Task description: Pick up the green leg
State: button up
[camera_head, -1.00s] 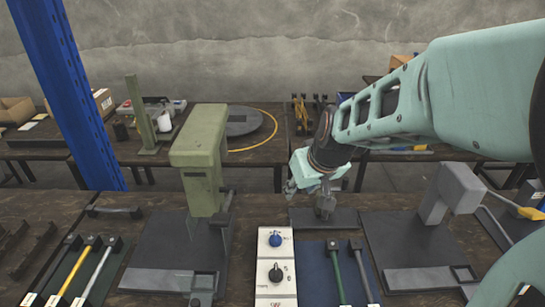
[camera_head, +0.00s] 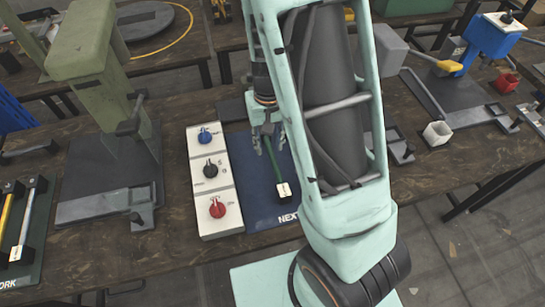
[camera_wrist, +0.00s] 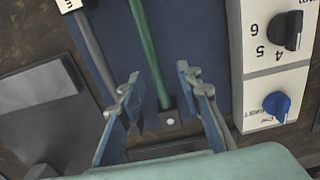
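The green leg (camera_head: 272,160) lies on a blue mat (camera_head: 255,206), with its white-labelled end toward the front. In the wrist view the green leg (camera_wrist: 149,50) runs between the spread fingers to a dark end block (camera_wrist: 169,121). My gripper (camera_head: 267,138) is above the leg's far part; it also shows in the wrist view (camera_wrist: 159,74). It is open, with one finger on each side of the leg and a visible gap to both. A grey leg (camera_wrist: 90,48) lies beside it, outside the fingers; my arm hides it in the head view.
A white control box (camera_head: 208,183) with blue, black and red knobs stands just left of the mat. A green press (camera_head: 105,85) stands farther left. A grey press (camera_head: 392,50) and a blue press (camera_head: 490,38) are to the right.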

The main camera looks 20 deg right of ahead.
aim_at(272, 154)
jog(key=shift+s+d+f, duration=0.1)
jog(key=shift+d+f, duration=0.1)
jog(key=shift+f, duration=1.4)
jog(key=shift+d+f, duration=0.2)
jog(key=shift+f, duration=1.35)
jog(key=shift+c, duration=0.4)
grip_shut()
